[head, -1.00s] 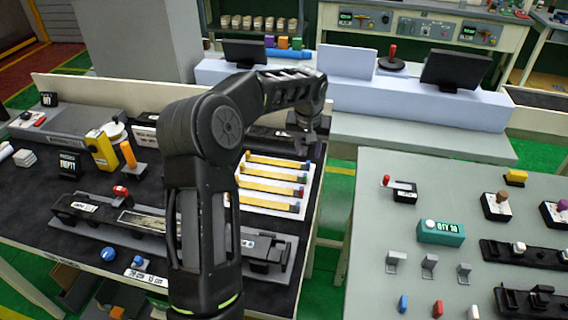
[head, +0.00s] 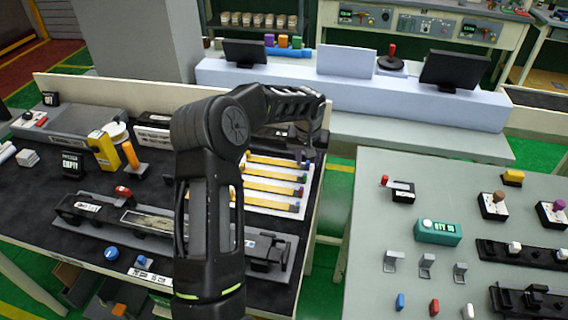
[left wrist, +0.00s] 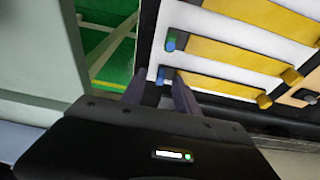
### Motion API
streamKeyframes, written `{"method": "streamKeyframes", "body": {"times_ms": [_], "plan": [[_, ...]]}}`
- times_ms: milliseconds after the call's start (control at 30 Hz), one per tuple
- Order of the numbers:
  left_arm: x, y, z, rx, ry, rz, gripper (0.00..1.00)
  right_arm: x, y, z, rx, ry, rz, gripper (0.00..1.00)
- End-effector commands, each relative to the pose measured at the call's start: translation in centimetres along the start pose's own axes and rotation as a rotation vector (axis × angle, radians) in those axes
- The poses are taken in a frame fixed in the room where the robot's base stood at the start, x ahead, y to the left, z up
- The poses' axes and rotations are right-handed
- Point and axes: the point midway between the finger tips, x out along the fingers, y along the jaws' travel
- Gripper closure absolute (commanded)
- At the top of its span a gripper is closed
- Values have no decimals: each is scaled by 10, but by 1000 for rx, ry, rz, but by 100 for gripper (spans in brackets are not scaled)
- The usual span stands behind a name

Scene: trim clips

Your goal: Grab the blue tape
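Several yellow tape strips with coloured end tabs lie in rows on a white panel at the right end of the left bench. My right gripper is not in view.
A grey table (head: 370,225) with small parts and a teal box (head: 438,232) stands to the right, across a green floor gap (head: 335,190). A long light-blue console (head: 370,95) with monitors stands behind. Black fixtures (head: 265,250) sit in front of the strips.

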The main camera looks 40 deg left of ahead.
Motion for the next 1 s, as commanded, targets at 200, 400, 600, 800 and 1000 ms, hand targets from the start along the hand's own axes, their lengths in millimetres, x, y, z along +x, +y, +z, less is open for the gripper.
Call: {"method": "streamKeyframes", "body": {"times_ms": [200,400,600,800,1000], "plan": [[0,0,0,0,0,0,73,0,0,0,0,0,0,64],[0,0,0,0,0,0,89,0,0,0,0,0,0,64],[0,0,0,0,0,0,100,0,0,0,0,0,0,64],[0,0,0,0,0,0,100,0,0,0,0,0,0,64],[0,0,0,0,0,0,100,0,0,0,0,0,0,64]]}}
